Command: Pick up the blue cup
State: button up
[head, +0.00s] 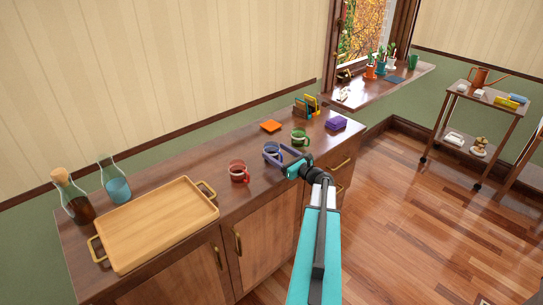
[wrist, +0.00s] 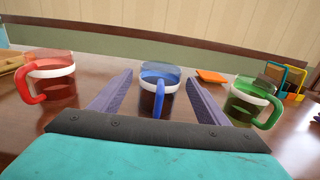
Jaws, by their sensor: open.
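The blue cup (head: 271,151) stands upright on the wooden cabinet top, between a red cup (head: 238,171) on the left and a green cup (head: 299,138) on the right. In the wrist view the blue cup (wrist: 158,82) is centred, its white band showing and its handle facing me. My gripper (wrist: 160,80) is open, one finger on each side of the blue cup, with a gap to the left finger. I cannot tell how far the fingertips reach along the cup. In the head view my gripper (head: 284,154) partly covers the cup's right side.
The red cup (wrist: 52,76) and green cup (wrist: 253,98) stand close outside my fingers. An orange flat item (wrist: 211,75) lies behind, right. A wooden tray (head: 140,264) and two bottles (head: 118,188) fill the cabinet's left end.

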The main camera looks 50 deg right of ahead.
aim_at(277, 153)
jog(key=shift+w+p, duration=0.35)
jog(key=shift+w, duration=1.15)
jog(key=shift+c, duration=0.4)
jog(key=c, duration=1.1)
jog(key=shift+r, duration=0.15)
jog(key=shift+c, duration=0.2)
jog(key=shift+r+b, duration=0.5)
jog(key=shift+r, duration=0.7)
jog(key=s+a+r+p, duration=0.2)
jog(key=s+a, duration=0.7)
jog(key=s, duration=0.3)
jog(key=shift+s+a+r+p, duration=0.15)
jog(key=shift+s+r+p, duration=0.05)
jog(key=shift+s+p, duration=0.2)
